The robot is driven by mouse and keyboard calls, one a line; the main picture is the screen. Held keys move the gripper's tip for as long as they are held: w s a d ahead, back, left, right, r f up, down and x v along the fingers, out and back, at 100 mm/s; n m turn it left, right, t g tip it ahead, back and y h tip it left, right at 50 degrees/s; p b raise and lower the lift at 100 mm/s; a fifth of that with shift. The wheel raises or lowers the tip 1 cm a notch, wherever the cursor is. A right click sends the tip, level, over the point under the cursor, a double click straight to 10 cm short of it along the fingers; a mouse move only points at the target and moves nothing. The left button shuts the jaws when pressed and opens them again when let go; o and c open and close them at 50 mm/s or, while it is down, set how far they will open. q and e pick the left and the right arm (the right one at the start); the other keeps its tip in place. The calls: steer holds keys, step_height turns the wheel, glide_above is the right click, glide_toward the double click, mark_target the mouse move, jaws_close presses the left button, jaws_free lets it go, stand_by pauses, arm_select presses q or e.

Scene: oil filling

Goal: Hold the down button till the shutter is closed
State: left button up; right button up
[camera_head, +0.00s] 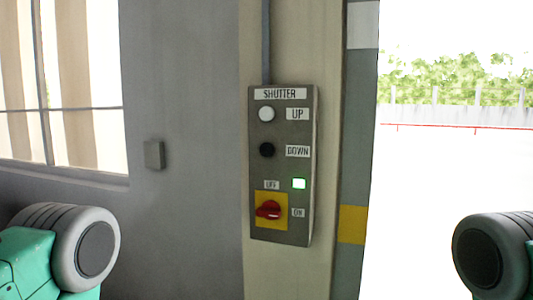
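The shutter control box (281,220) is a grey upright panel on a beige column in the middle of the head view. It has a white UP button (267,114) at the top and a black DOWN button (267,150) below it. A red rotary switch (268,210) on a yellow plate sits at the bottom, between OFF and ON labels. The shutter itself does not show; the doorway (450,190) at the right stands open over its visible height. Neither gripper is in view; nothing touches the buttons.
My arm parts show at the lower left and lower right corners. A window (62,80) is at the upper left. A small grey box (154,154) is on the wall. A conduit (266,40) runs up from the panel. The space before the panel is clear.

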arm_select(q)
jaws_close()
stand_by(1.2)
